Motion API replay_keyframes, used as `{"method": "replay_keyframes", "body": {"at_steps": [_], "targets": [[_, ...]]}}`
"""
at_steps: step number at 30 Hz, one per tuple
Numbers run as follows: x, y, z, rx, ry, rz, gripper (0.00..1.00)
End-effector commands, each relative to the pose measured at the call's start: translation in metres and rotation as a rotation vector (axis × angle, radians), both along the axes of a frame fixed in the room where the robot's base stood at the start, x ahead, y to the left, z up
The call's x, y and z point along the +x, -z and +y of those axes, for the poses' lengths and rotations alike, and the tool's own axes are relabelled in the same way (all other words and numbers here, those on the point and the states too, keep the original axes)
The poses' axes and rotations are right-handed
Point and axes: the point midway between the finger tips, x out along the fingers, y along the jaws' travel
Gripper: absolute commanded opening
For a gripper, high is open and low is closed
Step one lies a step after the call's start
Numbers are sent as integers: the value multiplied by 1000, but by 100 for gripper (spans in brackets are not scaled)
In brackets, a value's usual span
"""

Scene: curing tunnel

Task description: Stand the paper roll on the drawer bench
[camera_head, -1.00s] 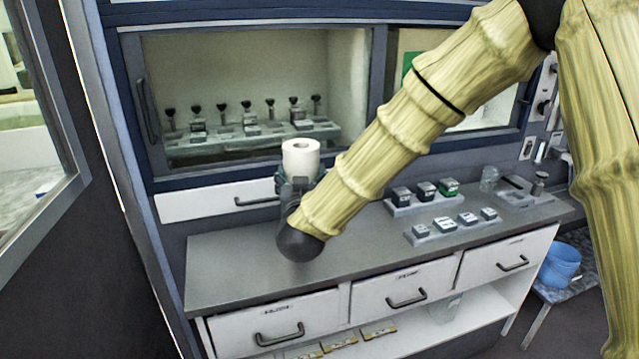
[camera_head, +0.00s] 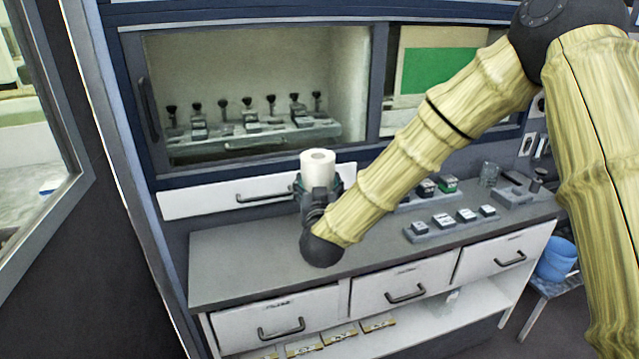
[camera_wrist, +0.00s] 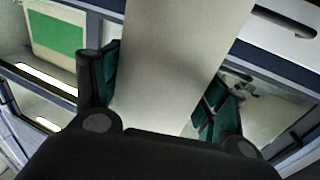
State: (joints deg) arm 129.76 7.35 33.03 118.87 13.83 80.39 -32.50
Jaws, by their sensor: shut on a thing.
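The white paper roll (camera_head: 318,163) stands upright in my gripper (camera_head: 318,188), over the back left part of the drawer bench (camera_head: 232,262). In the wrist view the roll (camera_wrist: 178,60) fills the space between the two green-padded fingers of my gripper (camera_wrist: 165,95), which is shut on it. The roll's lower part is hidden behind my gripper and wrist in the head view. I cannot tell whether its base touches the bench top.
Sample trays with small blocks (camera_head: 450,222) sit on the bench's right half, with a glass beaker (camera_head: 489,174) behind. A windowed cabinet (camera_head: 250,95) rises behind the bench. The bench's left front top is bare. A blue bucket (camera_head: 556,260) stands at right.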

Motion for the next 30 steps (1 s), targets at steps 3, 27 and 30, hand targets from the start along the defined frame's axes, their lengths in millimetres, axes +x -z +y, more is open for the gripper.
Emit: {"method": "replay_keyframes", "body": {"at_steps": [3, 27, 30], "targets": [[0, -1, 0, 1, 0, -4, 1], [0, 1, 0, 0, 0, -1, 94], [-5, 1, 0, -1, -1, 0, 94]]}}
